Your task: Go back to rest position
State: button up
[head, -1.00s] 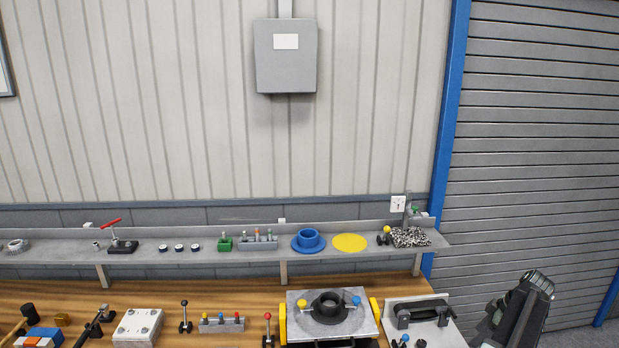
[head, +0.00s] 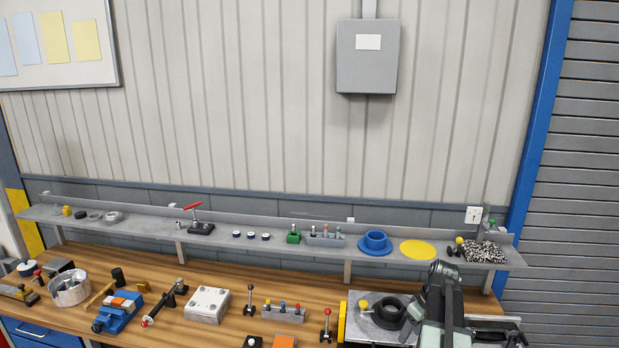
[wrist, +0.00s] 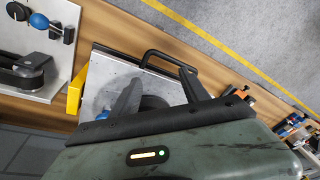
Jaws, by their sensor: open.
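My gripper (wrist: 161,76) shows in the wrist view with its two dark fingers apart and nothing held between them. Beyond the fingers lies a grey plate fixture (wrist: 105,75) with a black handle (wrist: 165,58) and a yellow side block (wrist: 76,92). A black ring (wrist: 153,102) on it is partly hidden by the fingers. I cannot make out the gripper's fingers there.
The wooden bench (head: 255,283) carries a white block (head: 207,304), a blue vise (head: 118,312) and a metal bowl (head: 70,290). A grey shelf (head: 140,226) with small parts runs along the wall. A plate with a black clamp (wrist: 45,55) lies beside the fixture.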

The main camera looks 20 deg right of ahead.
jog(key=w+a+m+g+h, duration=0.1)
jog(key=w+a, duration=0.3)
jog(key=a, duration=1.7)
jog(key=w+a+h, duration=0.1)
jog(key=w+a, duration=0.2)
jog(key=a, duration=1.8)
notch_tip(320, 180, down, 14)
jog(key=s+b, duration=0.2)
jog(key=b, duration=1.1)
jog(key=shift+g, duration=0.4)
jog(key=shift+s+r, duration=0.1)
